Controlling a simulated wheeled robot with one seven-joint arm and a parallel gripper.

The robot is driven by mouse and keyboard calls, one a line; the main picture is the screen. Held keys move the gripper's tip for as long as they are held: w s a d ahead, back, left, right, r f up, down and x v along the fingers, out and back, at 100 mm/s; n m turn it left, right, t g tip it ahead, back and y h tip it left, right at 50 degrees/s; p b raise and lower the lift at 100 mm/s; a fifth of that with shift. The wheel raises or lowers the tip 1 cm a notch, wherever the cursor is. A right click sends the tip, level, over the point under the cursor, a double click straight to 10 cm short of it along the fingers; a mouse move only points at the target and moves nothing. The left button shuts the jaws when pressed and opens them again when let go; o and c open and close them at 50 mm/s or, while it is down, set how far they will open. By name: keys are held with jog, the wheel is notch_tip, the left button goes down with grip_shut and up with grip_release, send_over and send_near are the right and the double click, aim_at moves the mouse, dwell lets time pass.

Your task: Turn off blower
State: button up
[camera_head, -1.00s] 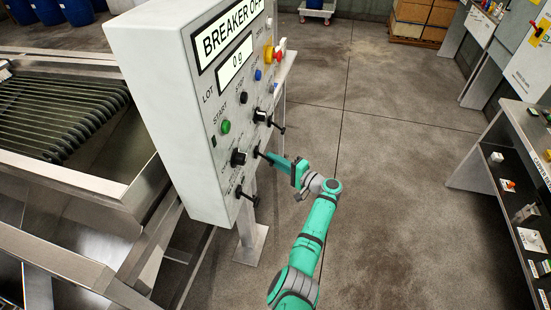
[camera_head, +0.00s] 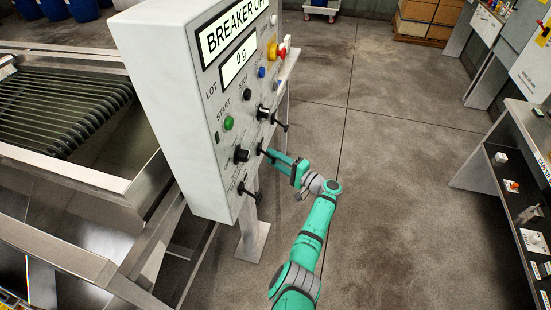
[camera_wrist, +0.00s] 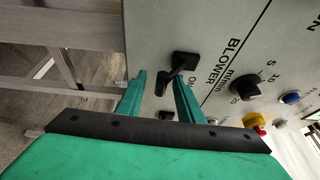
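The control panel (camera_head: 165,110) is a white upright box. In the wrist view its face carries the word BLOWER, with ON beside a black lever switch (camera_wrist: 184,61). The lever points down-left in that view and lies near the right fingertip. My gripper (camera_wrist: 159,75) is open, with its two green fingers apart and the lever's end between or just beyond their tips. I cannot tell whether a finger touches it. In the head view my gripper (camera_head: 270,154) is at the panel's lower right, close to a black lever, and its fingertips are hard to make out.
A black knob (camera_wrist: 243,88) with a scale is right of BLOWER in the wrist view. A green START button (camera_head: 229,123), other levers and a red-and-yellow emergency stop (camera_head: 277,50) are on the panel. The roller machine (camera_head: 70,110) stands left. Floor right of the panel is clear.

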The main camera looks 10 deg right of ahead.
jog(key=shift+s+a+f, duration=0.1)
jog(key=shift+a, duration=0.1)
jog(key=v, duration=1.1)
jog(key=shift+d, duration=0.1)
